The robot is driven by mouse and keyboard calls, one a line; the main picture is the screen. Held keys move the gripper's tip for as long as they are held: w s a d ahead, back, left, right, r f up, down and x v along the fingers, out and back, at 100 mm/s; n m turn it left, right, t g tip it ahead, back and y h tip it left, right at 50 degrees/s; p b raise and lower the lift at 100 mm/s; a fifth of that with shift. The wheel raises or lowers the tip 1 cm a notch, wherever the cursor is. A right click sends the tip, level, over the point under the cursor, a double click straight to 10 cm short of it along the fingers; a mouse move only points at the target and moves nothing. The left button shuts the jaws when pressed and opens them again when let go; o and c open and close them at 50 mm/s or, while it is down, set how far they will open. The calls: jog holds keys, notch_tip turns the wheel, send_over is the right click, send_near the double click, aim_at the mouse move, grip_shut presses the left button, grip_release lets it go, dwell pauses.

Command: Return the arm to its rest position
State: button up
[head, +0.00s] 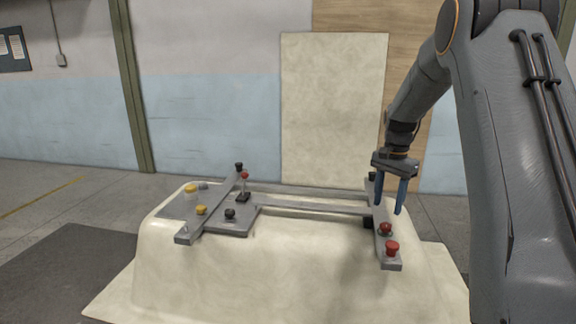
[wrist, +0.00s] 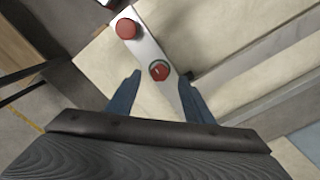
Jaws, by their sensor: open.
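My gripper (head: 391,193) has blue fingers that point down, and it is open and empty. In the head view it hangs over the right end of the grey frame on the bathtub shell (head: 310,262), just above the right bar (head: 380,232). Two red knobs stand on that bar: one nearer the front (head: 392,248) and one close to the fingers (head: 385,228). In the wrist view my fingers (wrist: 160,92) are spread apart, with a red knob (wrist: 159,70) beyond and between their tips. The other red knob (wrist: 127,29) lies farther up in that view. My arm fills the right side of the head view.
The left part of the frame carries a grey plate (head: 225,222), a slanted bar, yellow knobs (head: 201,210) and black knobs (head: 230,213). A pale panel (head: 333,110) leans at the wall behind. Open air lies above the shell, and floor is free at left.

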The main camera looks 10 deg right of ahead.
jog(key=s+a+f+n, duration=0.1)
jog(key=s+a+n, duration=0.3)
jog(key=s, duration=0.6)
jog(key=s+a+f+n, duration=0.2)
jog(key=s+a+n, duration=0.2)
jog(key=s+a, duration=0.4)
jog(key=s+a+f+n, duration=0.1)
jog(key=s+a+n, duration=0.2)
jog(key=s, duration=1.1)
jog(key=a, duration=0.3)
jog(key=shift+a+f+n, duration=0.15)
jog(key=shift+a+n, duration=0.25)
